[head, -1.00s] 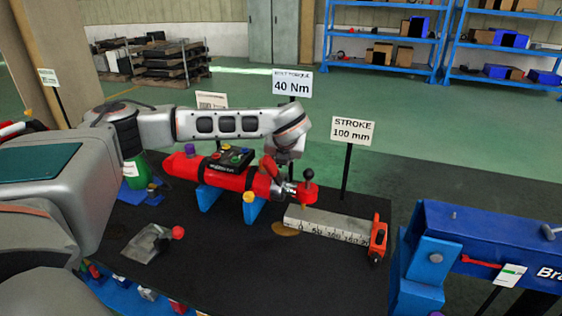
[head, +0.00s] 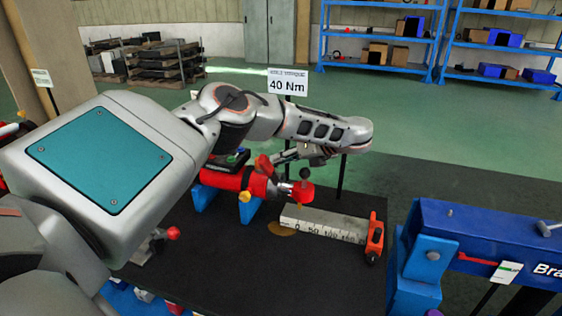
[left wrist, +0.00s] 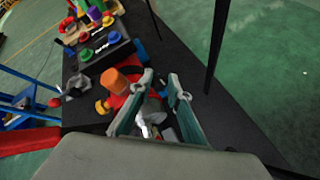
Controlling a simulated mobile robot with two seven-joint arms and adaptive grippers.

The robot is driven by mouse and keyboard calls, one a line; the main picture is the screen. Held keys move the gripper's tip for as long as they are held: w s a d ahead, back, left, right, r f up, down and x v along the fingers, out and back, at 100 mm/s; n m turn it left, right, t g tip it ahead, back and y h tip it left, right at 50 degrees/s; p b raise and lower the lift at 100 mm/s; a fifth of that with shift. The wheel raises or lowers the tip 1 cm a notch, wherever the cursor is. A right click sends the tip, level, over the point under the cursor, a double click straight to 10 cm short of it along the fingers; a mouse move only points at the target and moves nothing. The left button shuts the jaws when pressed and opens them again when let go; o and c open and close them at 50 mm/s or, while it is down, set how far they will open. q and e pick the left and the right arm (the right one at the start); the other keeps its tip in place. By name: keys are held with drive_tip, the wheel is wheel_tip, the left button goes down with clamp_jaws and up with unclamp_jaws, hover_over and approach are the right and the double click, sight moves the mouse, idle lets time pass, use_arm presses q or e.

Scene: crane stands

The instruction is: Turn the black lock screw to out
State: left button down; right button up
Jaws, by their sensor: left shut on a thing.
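The red cylinder (head: 222,180) lies on blue supports on the black table, partly behind my left arm. My left gripper (head: 285,160) is at the cylinder's right end, beside a red lever (head: 264,165). Its fingers, also in the left wrist view (left wrist: 162,82), stand with a small gap and are shut on a small part at the cylinder's end. That part, seemingly the black lock screw, is mostly hidden, so its setting cannot be read. A black ball knob (head: 304,173) stands upright on the red rod end (head: 302,193), just right of the fingers. My right gripper is not in view.
A grey stroke scale (head: 325,223) with a red end block (head: 375,238) lies right of the rod end. A blue stand (head: 480,240) is at the right. A thin sign post rises behind the gripper.

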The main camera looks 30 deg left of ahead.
use_arm(q)
drive_tip(key=n+g+b, duration=0.1)
drive_tip(key=b, duration=0.1)
drive_tip(key=n+g+y+b, duration=0.1)
drive_tip(key=g+b, duration=0.1)
drive_tip(key=shift+w+d+f+n+b, duration=0.1)
drive_tip(key=shift+w+f+n+b, duration=0.05)
drive_tip(key=shift+f+n+b, duration=0.15)
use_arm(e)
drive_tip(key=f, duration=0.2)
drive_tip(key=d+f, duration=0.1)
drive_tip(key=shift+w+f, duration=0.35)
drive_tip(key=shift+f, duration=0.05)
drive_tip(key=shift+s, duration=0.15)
use_arm(q)
drive_tip(key=c, duration=1.9)
unclamp_jaws()
drive_tip(key=shift+r, duration=0.1)
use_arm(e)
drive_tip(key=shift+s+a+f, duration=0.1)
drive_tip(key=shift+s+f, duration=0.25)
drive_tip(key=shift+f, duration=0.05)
use_arm(q)
drive_tip(key=shift+r, duration=0.15)
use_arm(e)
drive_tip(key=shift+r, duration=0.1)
